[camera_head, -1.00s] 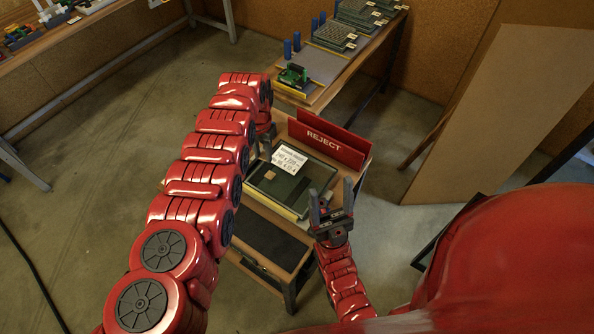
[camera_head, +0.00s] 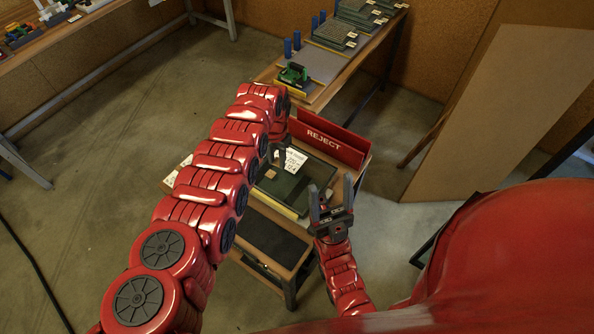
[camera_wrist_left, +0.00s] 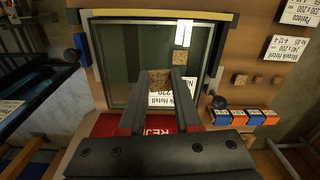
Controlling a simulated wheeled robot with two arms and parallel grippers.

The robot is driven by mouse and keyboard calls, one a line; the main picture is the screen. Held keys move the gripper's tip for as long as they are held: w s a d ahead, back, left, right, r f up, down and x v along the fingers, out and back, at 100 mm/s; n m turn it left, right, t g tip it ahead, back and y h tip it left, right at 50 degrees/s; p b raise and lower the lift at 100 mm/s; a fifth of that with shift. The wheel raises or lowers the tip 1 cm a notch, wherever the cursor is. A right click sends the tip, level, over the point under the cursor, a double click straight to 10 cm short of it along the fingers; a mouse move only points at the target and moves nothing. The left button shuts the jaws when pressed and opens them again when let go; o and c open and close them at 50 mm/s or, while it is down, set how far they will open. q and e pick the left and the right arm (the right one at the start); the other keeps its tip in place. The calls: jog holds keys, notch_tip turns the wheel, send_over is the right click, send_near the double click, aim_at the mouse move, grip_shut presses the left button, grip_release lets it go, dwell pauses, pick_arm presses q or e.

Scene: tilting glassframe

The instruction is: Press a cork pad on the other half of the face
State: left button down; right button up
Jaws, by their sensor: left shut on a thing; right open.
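My left gripper (camera_wrist_left: 160,82) is shut on a small tan cork pad (camera_wrist_left: 159,80), held over the framed dark glass face (camera_wrist_left: 130,60). I cannot tell whether the held pad touches the face. Another cork pad (camera_wrist_left: 180,58) sits on the face, ahead and slightly right of the held one in the left wrist view. In the head view, the left gripper (camera_head: 282,148) is partly hidden by its arm, above the far side of the face (camera_head: 287,187). My right gripper (camera_head: 330,186) is open and empty at the right edge of the frame.
A red REJECT board (camera_head: 323,142) stands along the cart's back edge. Loose cork pieces (camera_wrist_left: 241,80) and blue and orange blocks (camera_wrist_left: 245,117) lie beside the frame. A bench (camera_head: 318,65) with stacked panels is behind.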

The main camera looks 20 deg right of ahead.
pick_arm(q)
jog(key=m+p, duration=0.1)
jog(key=p, duration=0.1)
send_over(297, 192)
jog(key=f, duration=0.1)
jog(key=shift+f, duration=0.3)
jog(key=shift+s, duration=0.1)
notch_tip(297, 192, down, 8)
jog(key=b, duration=0.7)
jog(key=shift+r, duration=0.1)
jog(key=shift+f+b, duration=0.45)
jog(key=shift+b, duration=0.15)
jog(key=c, duration=0.5)
grip_release()
jog(key=shift+r, duration=0.1)
